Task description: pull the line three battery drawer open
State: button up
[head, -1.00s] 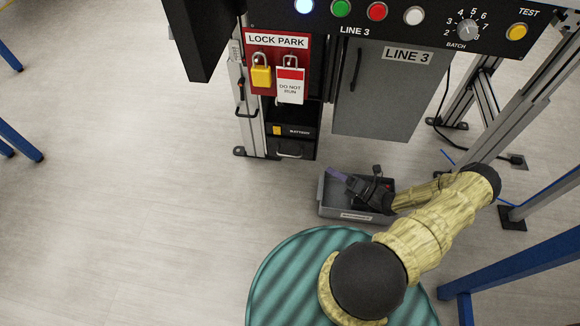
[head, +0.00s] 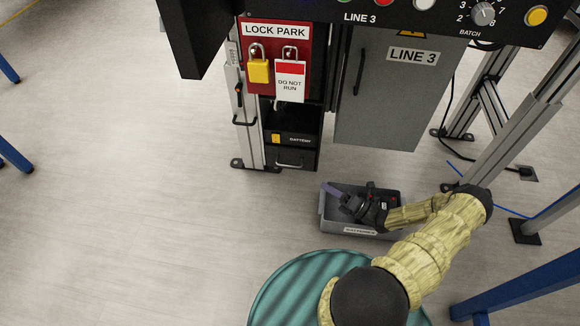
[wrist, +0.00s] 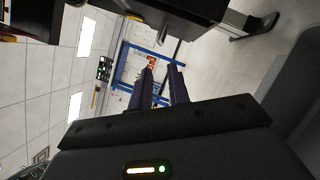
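The battery drawer (head: 299,154) is at the bottom of the black cabinet under the lock park panel. Its front is black, with a BATTERY label, a yellow mark and a pale bar handle (head: 289,164). It looks shut. My gripper (head: 328,188) is in front of the cabinet, right of and nearer than the handle, over the left part of a grey bin. It touches nothing that I can see. In the wrist view, its two fingers (wrist: 161,75) stand apart with an empty gap. A dark box with a handle (wrist: 162,32) shows beyond them, near the top.
The grey bin (head: 333,222) sits on the floor beneath my gripper. The LINE 3 cabinet door (head: 385,105) is right of the drawer. A yellow padlock (head: 258,70) and a DO NOT RUN tag (head: 290,82) hang above. Floor left of the drawer is clear.

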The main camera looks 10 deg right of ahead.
aim_at(290, 166)
jog(key=b+x, duration=0.2)
jog(key=x, duration=0.2)
jog(key=b+x, duration=0.2)
jog(key=x, duration=0.3)
jog(key=b+x, duration=0.1)
jog(key=x, duration=0.4)
jog(key=shift+w+a+f+b, duration=0.15)
jog(key=shift+f+b, duration=0.1)
jog(key=shift+b, duration=0.15)
jog(key=shift+w+a+r, duration=0.2)
jog(key=shift+w+a, duration=0.05)
grip_shut()
